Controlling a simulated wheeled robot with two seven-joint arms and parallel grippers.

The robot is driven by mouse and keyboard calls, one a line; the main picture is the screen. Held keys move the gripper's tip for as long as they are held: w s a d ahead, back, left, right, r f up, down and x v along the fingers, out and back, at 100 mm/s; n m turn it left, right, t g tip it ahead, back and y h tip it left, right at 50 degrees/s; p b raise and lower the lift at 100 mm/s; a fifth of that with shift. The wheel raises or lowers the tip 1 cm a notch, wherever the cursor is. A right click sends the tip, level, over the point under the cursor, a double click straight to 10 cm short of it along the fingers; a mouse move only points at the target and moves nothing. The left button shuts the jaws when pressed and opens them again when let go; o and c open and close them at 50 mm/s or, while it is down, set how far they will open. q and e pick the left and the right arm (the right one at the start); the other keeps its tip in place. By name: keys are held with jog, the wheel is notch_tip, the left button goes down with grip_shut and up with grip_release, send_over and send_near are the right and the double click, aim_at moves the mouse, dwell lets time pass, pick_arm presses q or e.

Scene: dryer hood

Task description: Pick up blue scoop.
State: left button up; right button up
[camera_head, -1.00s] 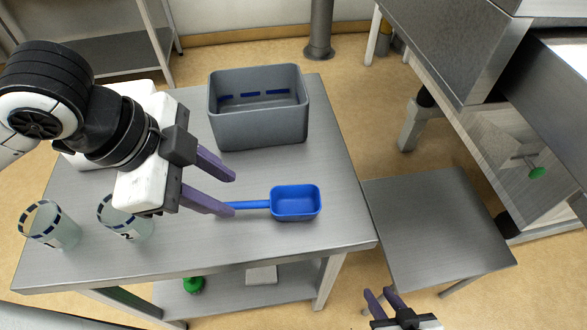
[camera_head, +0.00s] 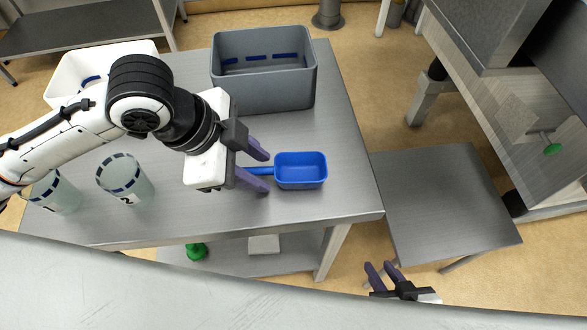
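The blue scoop (camera_head: 301,171) lies on the metal table, its tray to the right and its handle pointing left. My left gripper (camera_head: 268,171) is at the handle, with its two purple fingers apart, one on the far side and one on the near side of the handle. The handle's left part is hidden under the gripper. I cannot tell whether the fingers touch it. My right gripper (camera_head: 379,279) is low at the bottom of the view, away from the scoop, with its fingers apart and nothing between them.
A grey bin (camera_head: 264,95) stands behind the scoop on the metal table (camera_head: 340,200). A white bin (camera_head: 75,75) and two clear beakers (camera_head: 125,178) (camera_head: 55,193) stand at the left. A lower metal stand (camera_head: 440,205) is to the right. A pale surface (camera_head: 200,290) crosses the bottom.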

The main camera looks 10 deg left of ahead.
pick_arm(q)
grip_shut()
jog(key=shift+r, duration=0.15)
